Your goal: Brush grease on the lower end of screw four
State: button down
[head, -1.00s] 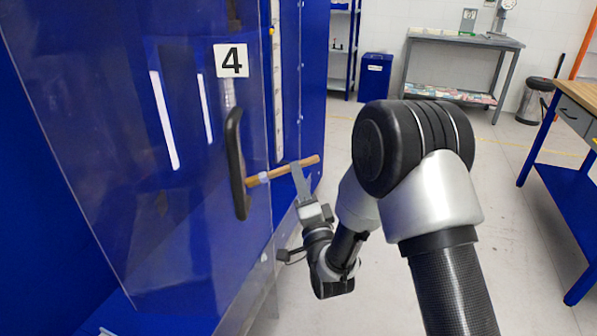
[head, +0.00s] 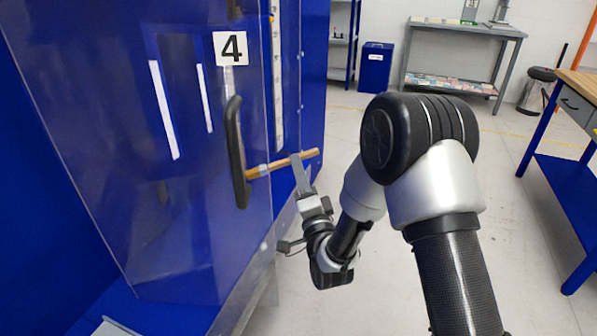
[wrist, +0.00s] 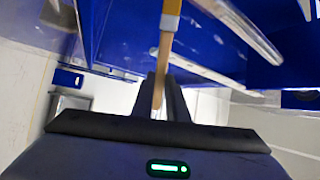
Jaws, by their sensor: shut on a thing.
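My gripper (head: 301,172) is shut on the wooden handle of a brush (head: 296,159). The brush lies nearly level and points left toward the clear door. In the wrist view, the handle (wrist: 161,65) runs up from between the fingers (wrist: 160,100) to a yellowish part at the top edge. The bristles cannot be made out. The brush's left end meets the outline of the black door handle (head: 236,150); I cannot tell whether they touch. A label "4" (head: 231,47) is on the clear door (head: 190,235). The screw's lower end cannot be made out clearly.
A blue frame with a white scale strip (head: 278,90) stands behind the door's edge. A grey bench (head: 465,30), a blue bin (head: 376,67) and a blue-legged workbench (head: 565,180) stand farther off. The floor between is clear.

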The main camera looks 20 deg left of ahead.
notch_tip(320, 180, up, 9)
jog(key=p, duration=0.2)
dwell(6.1)
jog(key=shift+s+d+b, duration=0.15)
jog(key=shift+d+b, duration=0.3)
jog(key=shift+d, duration=1.05)
jog(key=shift+s+d+b, duration=0.1)
jog(key=shift+d+b, duration=0.3)
jog(key=shift+d, duration=1.05)
